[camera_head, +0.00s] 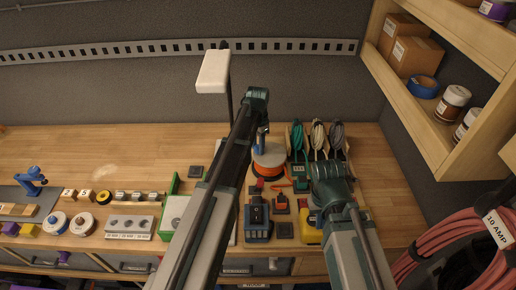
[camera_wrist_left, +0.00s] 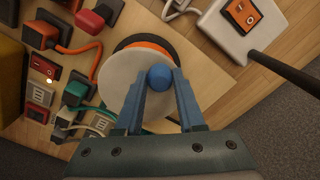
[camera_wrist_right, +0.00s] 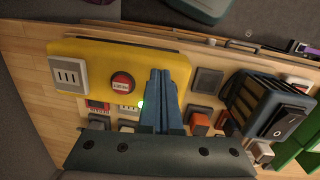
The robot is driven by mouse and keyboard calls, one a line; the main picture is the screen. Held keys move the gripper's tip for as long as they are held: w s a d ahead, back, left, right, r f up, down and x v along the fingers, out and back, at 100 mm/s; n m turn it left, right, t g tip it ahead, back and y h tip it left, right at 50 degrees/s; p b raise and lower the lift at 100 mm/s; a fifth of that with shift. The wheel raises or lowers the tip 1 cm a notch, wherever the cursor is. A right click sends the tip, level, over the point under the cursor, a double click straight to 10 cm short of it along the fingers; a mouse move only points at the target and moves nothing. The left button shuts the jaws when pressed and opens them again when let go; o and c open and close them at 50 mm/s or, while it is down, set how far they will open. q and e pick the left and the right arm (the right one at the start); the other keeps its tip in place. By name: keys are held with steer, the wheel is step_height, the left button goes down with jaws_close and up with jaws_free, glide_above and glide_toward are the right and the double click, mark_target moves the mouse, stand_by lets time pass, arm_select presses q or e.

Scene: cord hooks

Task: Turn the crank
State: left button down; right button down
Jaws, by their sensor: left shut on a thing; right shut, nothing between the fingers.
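The crank is a reel with a pale round disc (camera_head: 270,152) and orange cord wound under it, standing on the board at the back of the bench. In the left wrist view the disc (camera_wrist_left: 118,78) carries a round blue knob (camera_wrist_left: 159,77) off its centre. My left gripper (camera_wrist_left: 160,82) is shut on the blue knob, one blue finger on each side. In the head view my left arm hides part of the reel. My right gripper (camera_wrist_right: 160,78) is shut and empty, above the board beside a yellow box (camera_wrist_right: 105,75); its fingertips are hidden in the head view.
Hanging coils of green, cream and grey cord (camera_head: 318,138) stand right of the reel. A blue-black box (camera_head: 257,222) and several switches and plugs crowd the board. Bare bench (camera_head: 130,150) lies at left.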

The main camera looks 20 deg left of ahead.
mark_target(273, 145)
arm_select(q)
steer(key=w+m, duration=0.1)
steer(key=m, duration=0.1)
steer(key=w+m, duration=0.1)
steer(key=m, duration=0.2)
steer(key=shift+w+m, duration=0.2)
steer(key=shift+m, duration=0.1)
steer(key=m, duration=0.1)
steer(key=w+m, duration=0.1)
steer(key=m, duration=0.1)
steer(key=d+m, duration=0.1)
steer(key=shift+w+m, duration=0.25)
steer(key=shift+m, duration=0.05)
steer(key=m, duration=0.1)
steer(key=w+d+m, duration=0.1)
steer(key=m, duration=0.3)
steer(key=shift+w+d, duration=0.15)
steer(key=shift+d, duration=0.2)
steer(key=shift+w+d+m, duration=0.1)
steer(key=shift+d+m, duration=0.25)
steer(key=shift+m, duration=0.6)
steer(key=shift+d+m, duration=0.3)
steer(key=shift+m, duration=0.6)
steer(key=shift+w+d+m, duration=0.1)
steer(key=shift+d+m, duration=0.25)
steer(key=shift+m, duration=0.6)
steer(key=c, duration=0.5)
jaws_free()
